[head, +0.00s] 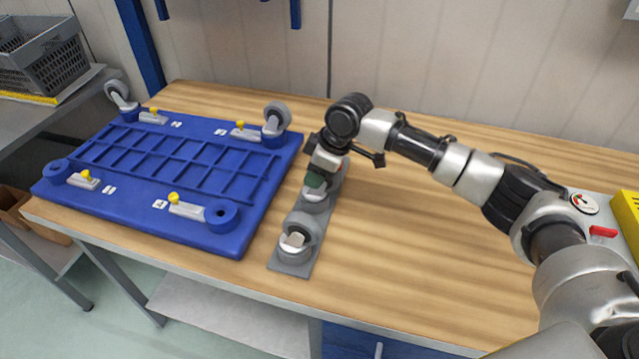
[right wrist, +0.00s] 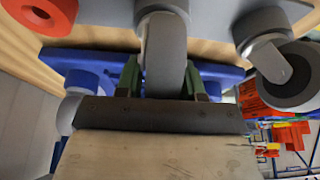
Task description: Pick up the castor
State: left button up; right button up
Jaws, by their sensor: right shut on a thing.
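A grey holder strip (head: 290,268) lies on the wooden table, right of the blue dolly base (head: 215,240). One castor (head: 297,240) stands at its near end and also shows at the right of the right wrist view (right wrist: 288,75). My right gripper (head: 316,180) is over the strip's middle. Its green fingers are shut on a second castor (head: 315,194), one on each side of its grey wheel in the right wrist view (right wrist: 165,55). The castor still appears to be at the strip; I cannot tell whether it is lifted. My left gripper is not in view.
The blue base has castors at its far corners (head: 277,117) and bare round blue mounts (head: 222,216) at its near corners. Yellow-knobbed clamps (head: 187,207) sit on it. A grey crate (head: 45,58) stands at far left.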

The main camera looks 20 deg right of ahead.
jog(key=shift+r, duration=0.2)
grip_shut()
jog(key=shift+r, duration=0.25)
notch_tip(320, 180, up, 4)
jog(key=shift+w+f+b, duration=0.1)
jog(key=shift+f+b, duration=0.15)
jog(key=shift+b, duration=0.15)
jog(key=s+d+r+b, duration=0.1)
jog(key=s+d+r, duration=0.5)
jog(key=d, duration=0.3)
jog(key=shift+s+d+r, duration=0.2)
jog(key=shift+s+r, duration=0.15)
jog(key=shift+s, duration=0.2)
